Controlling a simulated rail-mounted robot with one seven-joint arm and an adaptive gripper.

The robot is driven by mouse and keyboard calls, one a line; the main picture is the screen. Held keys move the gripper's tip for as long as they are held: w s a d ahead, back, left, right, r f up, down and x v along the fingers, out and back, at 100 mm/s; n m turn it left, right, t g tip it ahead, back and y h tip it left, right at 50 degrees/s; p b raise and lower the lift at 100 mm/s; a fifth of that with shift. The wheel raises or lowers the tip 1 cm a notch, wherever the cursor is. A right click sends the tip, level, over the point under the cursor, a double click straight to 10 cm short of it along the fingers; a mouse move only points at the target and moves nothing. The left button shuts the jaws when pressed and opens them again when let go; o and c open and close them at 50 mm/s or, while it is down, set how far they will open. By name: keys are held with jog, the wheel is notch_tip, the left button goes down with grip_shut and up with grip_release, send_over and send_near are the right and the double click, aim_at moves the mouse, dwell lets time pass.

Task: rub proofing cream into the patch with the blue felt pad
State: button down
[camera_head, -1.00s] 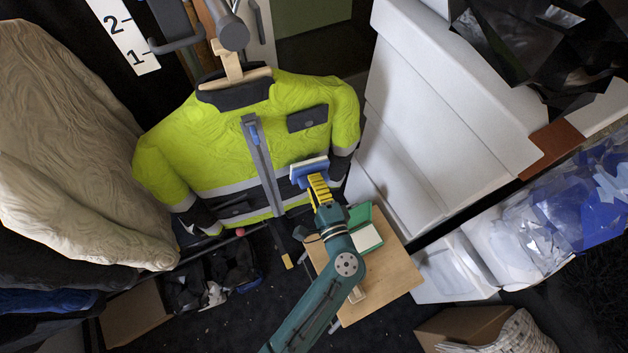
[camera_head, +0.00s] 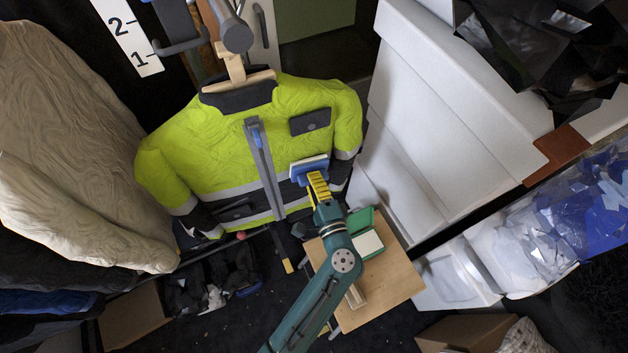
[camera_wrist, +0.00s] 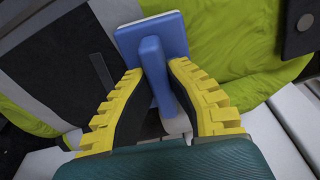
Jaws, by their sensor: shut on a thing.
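The blue felt pad (camera_head: 309,168) is a flat plate with a pale layer on its far side and a blue handle (camera_wrist: 155,75). My gripper (camera_wrist: 154,85) is shut on this handle, with its yellow ridged fingers on either side; it also shows in the head view (camera_head: 318,186). The pad is at the lower right front of a yellow and black jacket (camera_head: 215,150), by a grey reflective band. I cannot tell whether it touches the cloth. The patch cannot be made out. An open green container (camera_head: 361,221) with a white filling or block (camera_head: 368,244) sits below my gripper.
The container is on a small wooden board (camera_head: 395,283). A grey bar (camera_head: 264,165) runs down the jacket front, left of the pad. Large white boxes (camera_head: 450,120) stand close on the right. A beige garment (camera_head: 70,150) hangs at left.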

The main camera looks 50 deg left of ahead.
jog(key=shift+w+a, duration=0.15)
jog(key=shift+a, duration=0.35)
jog(key=shift+r, duration=0.1)
notch_tip(320, 180, up, 11)
jog(key=p, duration=0.9)
notch_tip(320, 180, down, 12)
jog(key=b, duration=1)
jog(key=shift+r, duration=0.4)
jog(key=shift+d, duration=0.15)
jog(key=shift+p+v, duration=0.45)
jog(key=shift+v, duration=2.35)
